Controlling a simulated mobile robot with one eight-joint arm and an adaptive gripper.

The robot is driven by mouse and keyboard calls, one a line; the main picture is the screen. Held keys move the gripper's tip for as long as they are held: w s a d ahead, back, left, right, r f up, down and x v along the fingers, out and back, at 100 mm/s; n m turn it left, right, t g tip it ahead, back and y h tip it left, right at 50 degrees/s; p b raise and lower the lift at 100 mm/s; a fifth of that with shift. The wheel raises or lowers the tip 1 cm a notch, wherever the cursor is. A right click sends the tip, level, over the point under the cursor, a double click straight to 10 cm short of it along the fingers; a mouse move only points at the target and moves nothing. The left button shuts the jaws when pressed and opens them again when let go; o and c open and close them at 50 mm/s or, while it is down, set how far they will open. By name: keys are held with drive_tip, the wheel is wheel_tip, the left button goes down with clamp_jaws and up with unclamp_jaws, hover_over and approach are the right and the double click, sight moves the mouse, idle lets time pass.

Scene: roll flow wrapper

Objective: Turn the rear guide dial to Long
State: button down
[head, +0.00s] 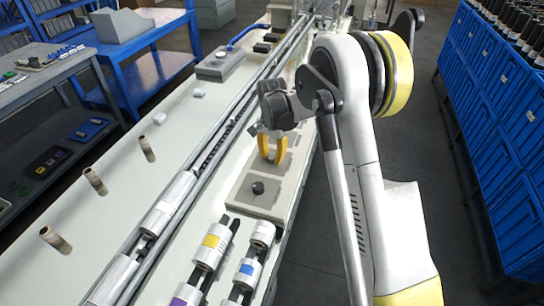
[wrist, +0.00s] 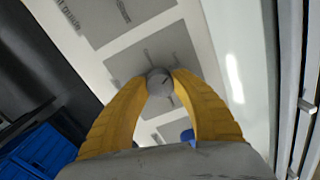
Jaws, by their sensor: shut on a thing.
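My gripper (head: 270,158) points down over the machine bed, its yellow fingers shut on a dial. In the wrist view my gripper (wrist: 159,86) has a fingertip on each side of the round grey rear guide dial (wrist: 158,83). A short dark pointer line on the dial slants to the upper right. The dial sits on a grey plate (wrist: 125,66) whose small markings are too blurred to read. A similar black dial (head: 258,188) stands on the nearer plate (head: 239,187), clear of the gripper.
A long rail (head: 215,150) runs along the left side of the plates. Blue bins (head: 505,150) line the right, across a floor gap.

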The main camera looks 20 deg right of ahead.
sight(272, 156)
drive_tip(key=c, duration=1)
unclamp_jaws()
wheel_tip(272, 156, up, 12)
